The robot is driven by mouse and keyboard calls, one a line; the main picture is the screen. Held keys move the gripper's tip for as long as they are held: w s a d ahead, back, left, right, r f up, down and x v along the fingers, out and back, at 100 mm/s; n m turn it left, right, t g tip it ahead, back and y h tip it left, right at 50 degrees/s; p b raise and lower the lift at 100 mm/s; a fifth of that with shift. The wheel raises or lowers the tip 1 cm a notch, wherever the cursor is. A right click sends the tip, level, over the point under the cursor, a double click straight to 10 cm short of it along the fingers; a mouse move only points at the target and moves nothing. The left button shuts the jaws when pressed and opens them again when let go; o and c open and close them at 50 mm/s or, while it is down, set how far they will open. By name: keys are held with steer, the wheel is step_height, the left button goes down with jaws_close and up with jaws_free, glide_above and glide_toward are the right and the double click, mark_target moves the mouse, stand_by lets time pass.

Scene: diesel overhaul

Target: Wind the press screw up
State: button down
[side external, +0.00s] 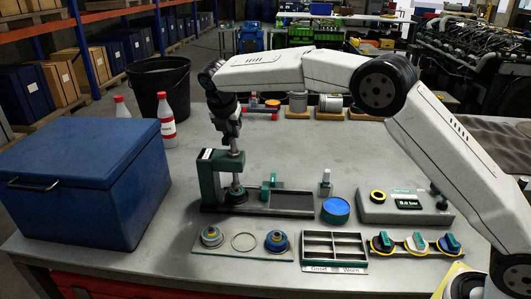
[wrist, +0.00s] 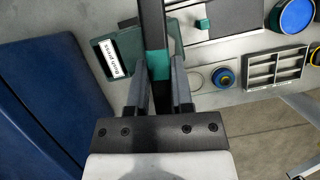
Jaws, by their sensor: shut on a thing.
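The bush press (side external: 211,178) is a green C-shaped frame on a dark base at the left-middle of the bench. Its label "Bush press" shows in the wrist view (wrist: 111,58). The press screw (side external: 234,148) stands upright at the top of the frame, above a round dark ram and foot. My gripper (side external: 232,130) points straight down over the press, its fingers around the screw's top. In the wrist view my gripper (wrist: 159,92) has a finger on each side of a dark bar with a green part. The exact contact is partly hidden.
A large blue box (side external: 90,180) stands left of the press. A red-and-white bottle (side external: 166,122) and black bucket (side external: 160,85) are behind. A bush tray (side external: 243,242), a Good/Worn sorting tray (side external: 334,268) and a gauge box (side external: 405,205) lie in front and right.

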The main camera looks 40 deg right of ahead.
stand_by(0.3)
steer(key=shift+r+n, duration=0.1)
steer(key=shift+n, duration=0.6)
steer(key=shift+d, duration=0.1)
steer(key=c, duration=0.5)
jaws_free()
steer(key=shift+r, duration=0.1)
steer(key=shift+r, duration=2.6)
steer(key=shift+r, duration=0.15)
